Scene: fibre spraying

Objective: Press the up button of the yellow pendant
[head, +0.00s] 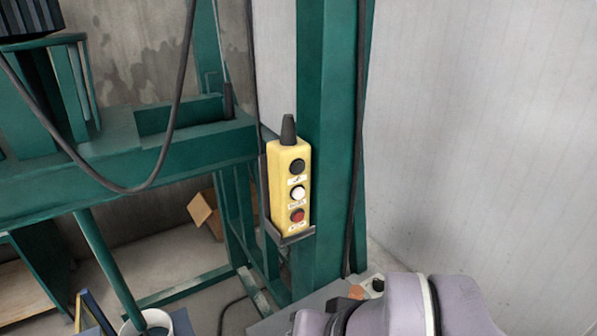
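The yellow pendant (288,182) stands upright in a dark holder (290,238) on the green post, near the middle of the head view. It has a black top button (298,166), a white middle button (298,192) and a red bottom button (297,215) in a column. Small labels sit below the buttons, too small to read; which one is marked up I cannot tell for sure. The pendant's front is unobstructed. A pale purple link of my arm shows at the bottom right, below and right of the pendant and apart from it. My gripper is not in view.
The green post (325,110) and a green beam (120,160) frame the pendant. A black cable (170,130) hangs at the left. A white bucket (150,322) stands at the bottom left. A pale wall (490,130) fills the right, with free room before it.

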